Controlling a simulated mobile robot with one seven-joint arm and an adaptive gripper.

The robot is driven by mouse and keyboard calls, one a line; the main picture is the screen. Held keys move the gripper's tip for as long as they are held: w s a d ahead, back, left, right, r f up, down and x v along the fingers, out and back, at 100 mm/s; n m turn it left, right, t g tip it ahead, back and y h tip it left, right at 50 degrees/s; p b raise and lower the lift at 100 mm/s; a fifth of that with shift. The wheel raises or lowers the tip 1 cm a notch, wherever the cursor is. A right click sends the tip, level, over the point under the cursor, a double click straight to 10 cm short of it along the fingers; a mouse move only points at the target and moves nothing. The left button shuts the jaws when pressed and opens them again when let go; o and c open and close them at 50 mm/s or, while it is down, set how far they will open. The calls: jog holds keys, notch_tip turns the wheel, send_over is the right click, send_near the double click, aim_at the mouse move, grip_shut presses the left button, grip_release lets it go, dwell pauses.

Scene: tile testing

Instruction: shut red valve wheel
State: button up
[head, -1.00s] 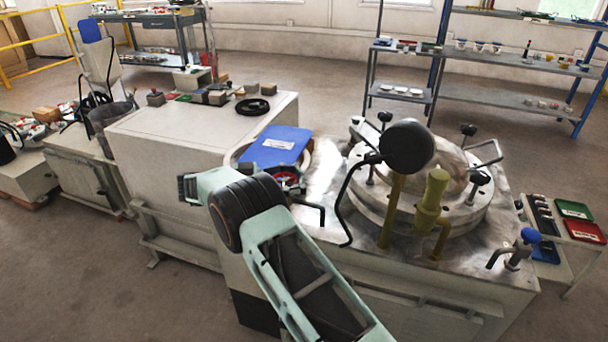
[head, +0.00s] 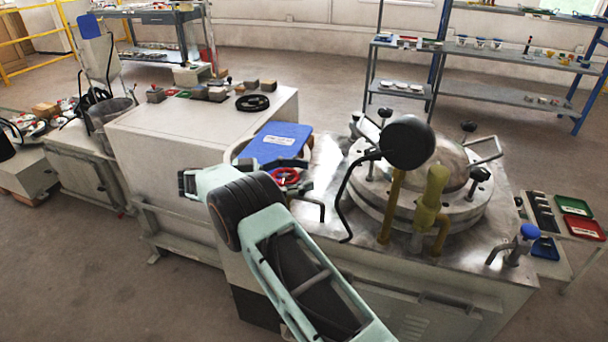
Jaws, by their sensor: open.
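The red valve wheel (head: 286,177) is small and sits on the near side of the machine, just in front of the blue lid. Dark parts lie close around it, and its lower left side is close to my arm in the picture. My teal and black arm reaches up from the bottom edge, and its bulky black joint stands in front, to the left of and below the wheel. I cannot see any contact with the wheel.
The blue lid (head: 274,145) lies behind the wheel. To the right stand a round metal vessel (head: 455,212), a black disc on a bent lever (head: 407,143) and a yellow-green valve (head: 430,200). A blue knob (head: 530,232) is at the right corner. A black ring (head: 252,103) lies on the white cabinet.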

notch_tip(320, 180, up, 10)
dwell(0.6)
